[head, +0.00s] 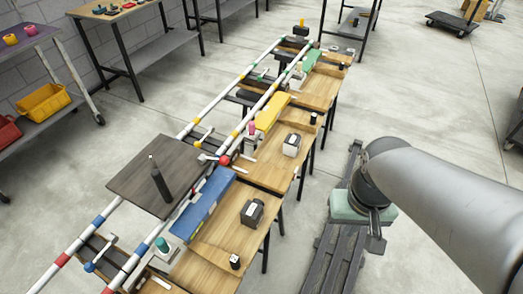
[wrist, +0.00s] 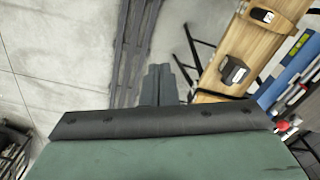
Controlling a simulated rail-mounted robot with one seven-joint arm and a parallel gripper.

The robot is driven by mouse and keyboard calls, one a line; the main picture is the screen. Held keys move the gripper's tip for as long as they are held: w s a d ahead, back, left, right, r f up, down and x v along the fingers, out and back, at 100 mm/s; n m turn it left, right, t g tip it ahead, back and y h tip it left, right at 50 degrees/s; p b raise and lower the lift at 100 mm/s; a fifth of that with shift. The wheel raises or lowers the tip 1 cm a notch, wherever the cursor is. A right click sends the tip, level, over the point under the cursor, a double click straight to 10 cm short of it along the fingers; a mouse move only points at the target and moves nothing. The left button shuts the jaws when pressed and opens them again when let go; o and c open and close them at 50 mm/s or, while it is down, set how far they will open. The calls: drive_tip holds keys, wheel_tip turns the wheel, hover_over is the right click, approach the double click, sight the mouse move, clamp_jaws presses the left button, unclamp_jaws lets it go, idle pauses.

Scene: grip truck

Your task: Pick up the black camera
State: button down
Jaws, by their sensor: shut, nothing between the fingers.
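A dark boxy object with a pale face, which looks like the black camera (head: 252,212), sits on the near wooden table. It also shows in the wrist view (wrist: 235,70), right of the fingers, standing on the wood. My gripper (wrist: 160,70) is shut with nothing between its fingers. In the head view my gripper (head: 376,242) hangs in the open to the right of the table, over my rail, well apart from the dark box. Nothing hides the box in either view.
A small black item (head: 235,261) with a pale label stands nearer on the same wood. A blue beam (head: 205,205) and striped poles (head: 155,235) run along the table's left side. A dark board (head: 145,180) carries a black cylinder. Floor between gripper and table is clear.

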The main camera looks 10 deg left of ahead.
drive_tip(key=c, duration=2.1)
unclamp_jaws()
drive_tip(key=shift+c, duration=0.2)
drive_tip(key=o, duration=1.6)
drive_tip(key=m+b, duration=0.4)
drive_tip(key=b, duration=0.6)
hover_over(252, 208)
wheel_tip(252, 208, down, 8)
wheel_tip(252, 208, down, 11)
drive_tip(key=shift+b, duration=0.45)
drive_tip(key=shift+f+b, duration=0.3)
drive_tip(key=shift+f, duration=2.65)
